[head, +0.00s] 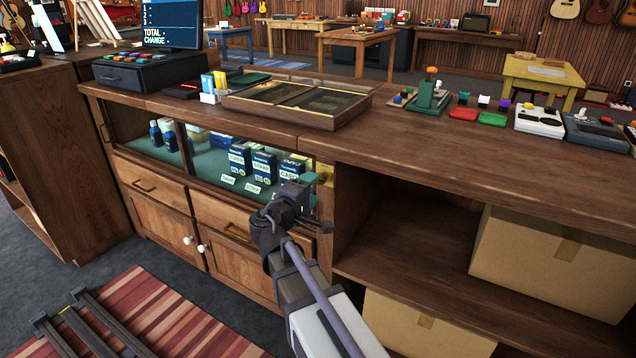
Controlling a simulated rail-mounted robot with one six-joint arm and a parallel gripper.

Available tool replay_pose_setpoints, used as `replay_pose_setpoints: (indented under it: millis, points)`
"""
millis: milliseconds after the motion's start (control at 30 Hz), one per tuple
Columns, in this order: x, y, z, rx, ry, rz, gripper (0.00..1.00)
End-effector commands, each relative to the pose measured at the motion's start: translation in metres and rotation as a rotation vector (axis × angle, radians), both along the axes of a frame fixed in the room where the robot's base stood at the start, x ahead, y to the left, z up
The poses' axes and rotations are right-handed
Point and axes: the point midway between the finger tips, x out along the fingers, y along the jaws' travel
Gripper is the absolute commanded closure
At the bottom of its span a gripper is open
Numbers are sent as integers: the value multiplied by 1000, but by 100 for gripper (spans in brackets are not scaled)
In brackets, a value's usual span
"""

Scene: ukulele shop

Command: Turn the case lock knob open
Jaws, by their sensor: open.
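The glass-fronted display case (188,178) is built into the wooden counter and holds several dark blue boxes (240,158) and small bottles. My gripper (316,204) is at the case's right end, in front of the upright beside the open shelves. Its jaws are apart, and I see nothing held between them. I cannot make out the lock knob; the gripper covers part of the case's right end. Whether the gripper touches the case front cannot be told.
Below the case are drawers and cupboard doors with white knobs (203,248). Cardboard boxes (545,262) stand on the open shelves at right. The countertop bears a shallow wooden tray (345,119), a cash drawer (150,72) and small devices. A striped rug (185,325) lies on the floor.

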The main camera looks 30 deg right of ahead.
Motion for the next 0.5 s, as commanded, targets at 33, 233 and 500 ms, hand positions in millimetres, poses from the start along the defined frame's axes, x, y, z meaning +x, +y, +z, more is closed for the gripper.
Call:
replay_pose_setpoints:
  millis: [33,233,500]
  points:
    - [-10,12,0,0,0,3,40]
    - [-29,44,0,0,0,2,40]
    - [-32,50,0,0,0,-1,40]
